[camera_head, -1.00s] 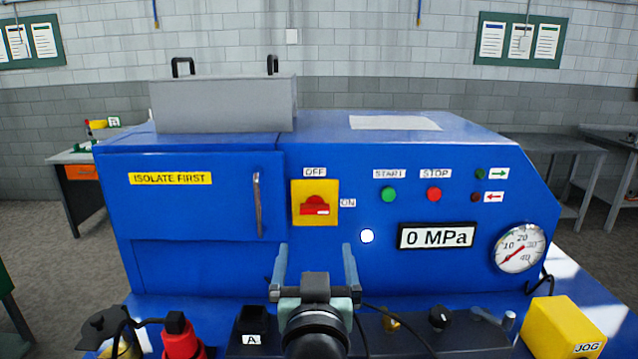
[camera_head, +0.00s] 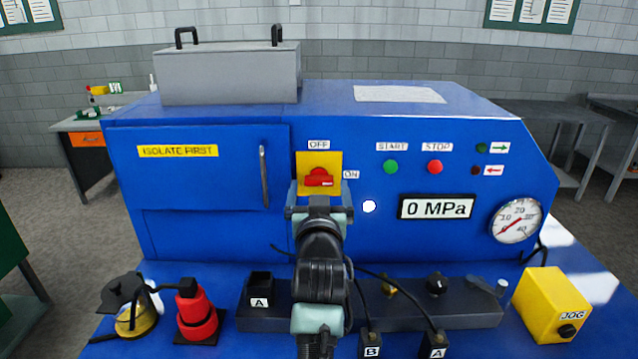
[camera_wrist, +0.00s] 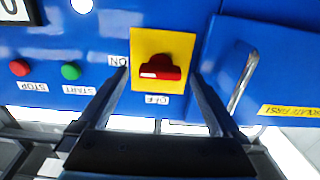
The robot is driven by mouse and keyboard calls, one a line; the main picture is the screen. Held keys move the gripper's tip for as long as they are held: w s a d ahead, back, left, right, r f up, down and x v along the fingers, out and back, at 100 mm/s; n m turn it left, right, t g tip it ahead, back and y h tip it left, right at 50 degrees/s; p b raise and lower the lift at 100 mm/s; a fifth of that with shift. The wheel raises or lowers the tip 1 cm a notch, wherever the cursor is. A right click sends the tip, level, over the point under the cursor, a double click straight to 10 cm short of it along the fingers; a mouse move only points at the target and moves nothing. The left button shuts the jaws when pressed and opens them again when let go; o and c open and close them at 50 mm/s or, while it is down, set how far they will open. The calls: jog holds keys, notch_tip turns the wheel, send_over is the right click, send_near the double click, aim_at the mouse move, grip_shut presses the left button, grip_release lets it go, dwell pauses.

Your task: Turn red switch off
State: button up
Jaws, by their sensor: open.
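The red switch (camera_head: 319,178) is a rotary knob on a yellow plate (camera_head: 335,161) on the blue machine's front. Its bar lies horizontal, with the white mark at the end toward the ON label (camera_head: 351,174); the OFF label (camera_head: 319,145) is above the plate. My gripper (camera_head: 321,188) is in front of the plate, covering its lower part. In the wrist view, which is upside down, the knob (camera_wrist: 160,68) shows between the two spread fingers of my gripper (camera_wrist: 159,76). The jaws are open and empty; any contact cannot be told.
A green START button (camera_head: 390,167) and red STOP button (camera_head: 434,167) are to the right. A door handle (camera_head: 264,176) stands out on the left.

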jog(key=shift+w+r, duration=0.1)
jog(key=shift+w, duration=0.4)
jog(key=shift+c, duration=0.2)
jog(key=c, duration=1.3)
jog(key=shift+c, duration=0.2)
